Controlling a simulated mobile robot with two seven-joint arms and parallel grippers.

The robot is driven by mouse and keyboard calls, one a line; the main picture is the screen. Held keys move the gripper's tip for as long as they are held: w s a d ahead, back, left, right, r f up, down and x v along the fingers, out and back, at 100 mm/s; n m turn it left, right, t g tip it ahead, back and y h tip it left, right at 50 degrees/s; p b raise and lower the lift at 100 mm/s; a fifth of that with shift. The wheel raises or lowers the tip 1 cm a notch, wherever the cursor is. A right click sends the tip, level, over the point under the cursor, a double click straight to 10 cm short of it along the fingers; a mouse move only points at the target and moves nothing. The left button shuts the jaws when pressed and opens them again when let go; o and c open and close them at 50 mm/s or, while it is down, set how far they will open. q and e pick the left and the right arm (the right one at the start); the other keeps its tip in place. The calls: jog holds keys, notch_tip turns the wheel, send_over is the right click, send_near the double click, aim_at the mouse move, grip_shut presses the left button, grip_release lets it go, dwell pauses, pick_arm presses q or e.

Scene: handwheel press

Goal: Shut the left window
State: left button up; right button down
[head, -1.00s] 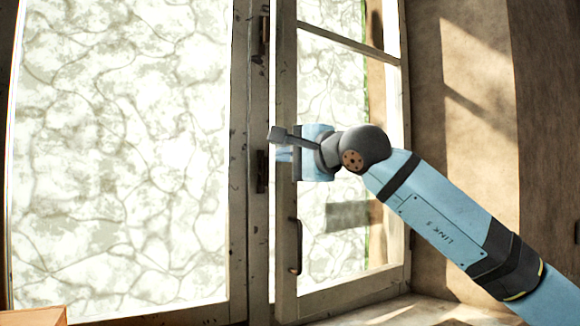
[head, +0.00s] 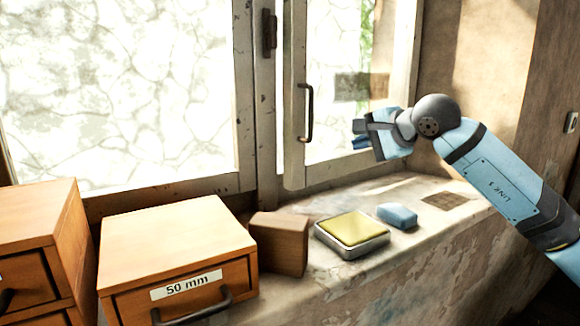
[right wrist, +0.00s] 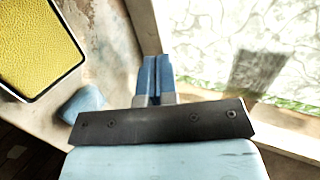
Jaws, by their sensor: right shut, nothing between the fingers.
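A window sash (head: 296,110) with a weathered pale frame and a dark bar handle (head: 306,113) stands at an angle to the window frame, apparently ajar. To its left is a large pane of veined glass (head: 110,90) in its own frame. My right gripper (head: 360,138) is right of the handle, in front of the sash's glass, apart from the handle. In the right wrist view its two blue fingers (right wrist: 153,78) are together and empty, above the sill. My left gripper is not in view.
On the sill (head: 345,285) stand a wooden drawer box labelled 50 mm (head: 175,245), another drawer unit (head: 40,230), a brown block (head: 280,243), a yellow-topped tray (head: 352,232) and a blue block (head: 397,215). A wall (head: 490,60) bounds the right side.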

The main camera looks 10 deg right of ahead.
notch_tip(320, 180, down, 3)
jog(key=d, duration=0.2)
jog(key=p, duration=0.1)
send_near(320, 166)
notch_tip(320, 166, down, 2)
jog(key=w, duration=0.1)
jog(key=shift+g+h, duration=0.3)
jog(key=shift+g, duration=0.1)
jog(key=w, duration=0.1)
jog(key=w+a, duration=0.2)
jog(key=shift+w+a+f+p, duration=0.25)
jog(key=shift+w+f+p, duration=0.1)
jog(key=shift+p, duration=0.05)
jog(key=shift+w+a, duration=0.25)
jog(key=shift+w, duration=0.2)
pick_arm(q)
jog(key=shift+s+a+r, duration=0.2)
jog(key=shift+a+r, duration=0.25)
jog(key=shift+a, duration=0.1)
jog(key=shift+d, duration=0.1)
